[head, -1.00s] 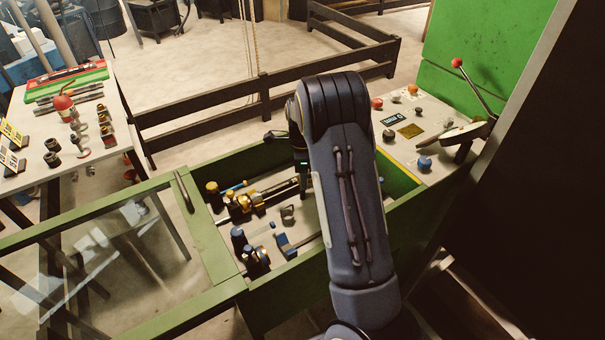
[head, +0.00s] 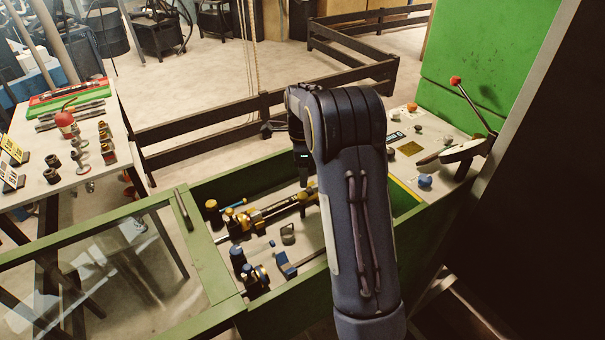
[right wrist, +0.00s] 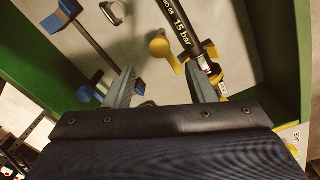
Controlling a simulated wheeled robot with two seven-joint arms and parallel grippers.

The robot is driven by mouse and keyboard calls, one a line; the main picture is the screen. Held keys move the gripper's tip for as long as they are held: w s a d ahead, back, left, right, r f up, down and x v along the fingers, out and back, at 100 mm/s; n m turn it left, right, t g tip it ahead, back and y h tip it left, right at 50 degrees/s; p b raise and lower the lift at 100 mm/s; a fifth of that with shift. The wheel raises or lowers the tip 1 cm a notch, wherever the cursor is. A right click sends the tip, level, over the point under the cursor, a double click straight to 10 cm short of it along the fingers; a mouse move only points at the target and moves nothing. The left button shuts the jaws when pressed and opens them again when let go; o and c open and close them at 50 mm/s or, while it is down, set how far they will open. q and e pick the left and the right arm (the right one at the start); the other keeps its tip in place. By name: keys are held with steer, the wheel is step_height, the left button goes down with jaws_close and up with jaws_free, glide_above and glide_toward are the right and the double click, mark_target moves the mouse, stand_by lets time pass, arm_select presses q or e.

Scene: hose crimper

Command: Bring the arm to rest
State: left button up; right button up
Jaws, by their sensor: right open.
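My right arm reaches forward over the green-walled machine bed (head: 203,250). My right gripper (head: 303,178) points down above the bed, partly hidden by my own arm in the head view. In the right wrist view its two fingers (right wrist: 160,82) are spread apart with nothing between them. A black hose marked "15 bar" (right wrist: 184,28) with a yellow and metal fitting (right wrist: 209,71) lies beyond the fingertips. A yellow knobbed part (right wrist: 161,47) shows between and beyond the fingers. My left gripper is in neither view.
Blue-ended clamp parts (head: 286,265) and a grey ring (head: 288,234) lie in the bed. A control panel (head: 408,138) with a red-knobbed lever (head: 456,81) stands at right. A table (head: 88,178) with fittings is at left. Dark rails (head: 205,128) run behind.

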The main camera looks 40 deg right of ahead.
stand_by(0.3)
steer(key=s+a+r+n+t+y, duration=0.35)
steer(key=s+a+r+n, duration=0.55)
steer(key=s+a+n, duration=0.3)
steer(key=s+a+f+n+t, duration=0.1)
steer(key=s+a+n, duration=0.4)
steer(key=s, duration=0.2)
steer(key=s+a+f+n+t, duration=0.1)
steer(key=s+a+n, duration=0.3)
steer(key=s+n, duration=0.2)
steer(key=shift+s+a+t, duration=0.35)
steer(key=shift+s+a, duration=0.05)
steer(key=shift+s, duration=0.45)
steer(key=shift+c, duration=0.4)
